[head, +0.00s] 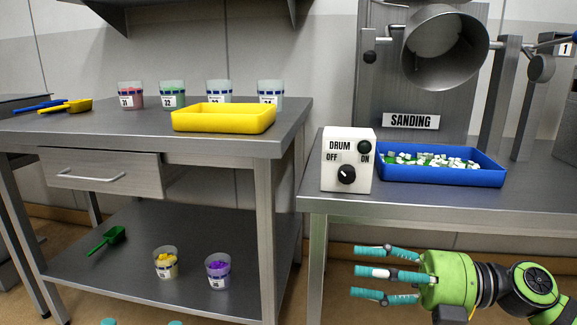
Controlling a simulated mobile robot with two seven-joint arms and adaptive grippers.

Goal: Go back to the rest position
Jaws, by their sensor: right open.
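My right gripper (385,274) comes in from the lower right, green with teal fingers. Of my left gripper, only two small teal tips (142,323) show at the bottom edge. Whether it is open or shut cannot be seen.
The right table holds a white drum switch box (347,170), a blue tray (440,178) of white and green pieces, and the sanding drum (440,50). The left table (150,135) carries a yellow tray (223,118), several cups and scoops. A gap separates the tables.

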